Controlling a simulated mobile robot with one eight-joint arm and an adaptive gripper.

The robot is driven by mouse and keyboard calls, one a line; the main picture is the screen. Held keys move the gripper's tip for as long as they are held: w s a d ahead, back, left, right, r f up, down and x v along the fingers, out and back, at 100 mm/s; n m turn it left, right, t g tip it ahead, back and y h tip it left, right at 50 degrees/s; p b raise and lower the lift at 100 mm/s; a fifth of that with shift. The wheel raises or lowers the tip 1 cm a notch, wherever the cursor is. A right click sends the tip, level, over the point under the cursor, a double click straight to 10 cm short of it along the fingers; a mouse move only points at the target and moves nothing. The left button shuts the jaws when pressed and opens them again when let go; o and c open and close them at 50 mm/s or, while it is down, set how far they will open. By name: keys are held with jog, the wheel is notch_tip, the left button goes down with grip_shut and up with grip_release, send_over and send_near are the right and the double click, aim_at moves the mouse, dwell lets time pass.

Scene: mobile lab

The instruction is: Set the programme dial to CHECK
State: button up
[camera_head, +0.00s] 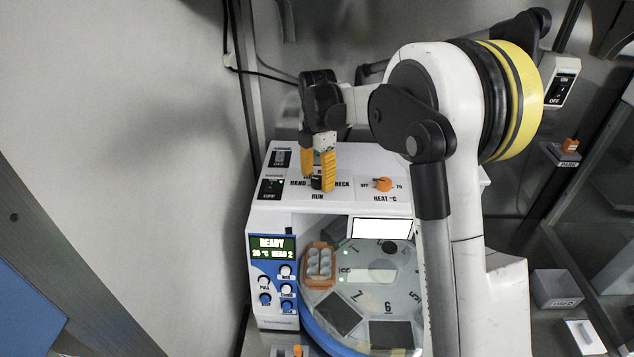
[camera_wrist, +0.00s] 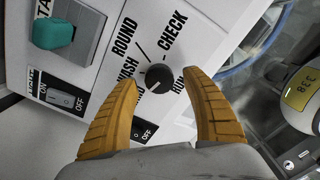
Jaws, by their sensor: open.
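The programme dial (camera_wrist: 158,77) is a small round black knob on the machine's white top panel. In the wrist view, ROUND, CHECK and RUN are printed around it, with another word partly covered by a finger. A pale mark shows on the knob's lower-left side, but I cannot tell surely which word it points to. My gripper (camera_wrist: 162,80) is open, its two orange fingers on either side of the dial in the picture; contact is not clear. In the head view my gripper (camera_head: 318,180) points down over the panel and mostly hides the dial.
An orange HEAT knob (camera_head: 383,184) is right of my gripper on the same panel. Rocker switches (camera_head: 270,188) sit at its left. The machine's display (camera_head: 271,247) reads READY. A teal knob (camera_wrist: 53,33) shows in the wrist view. A wall stands close at left.

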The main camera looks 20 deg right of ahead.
jog(key=shift+f, duration=0.75)
jog(key=c, duration=1.2)
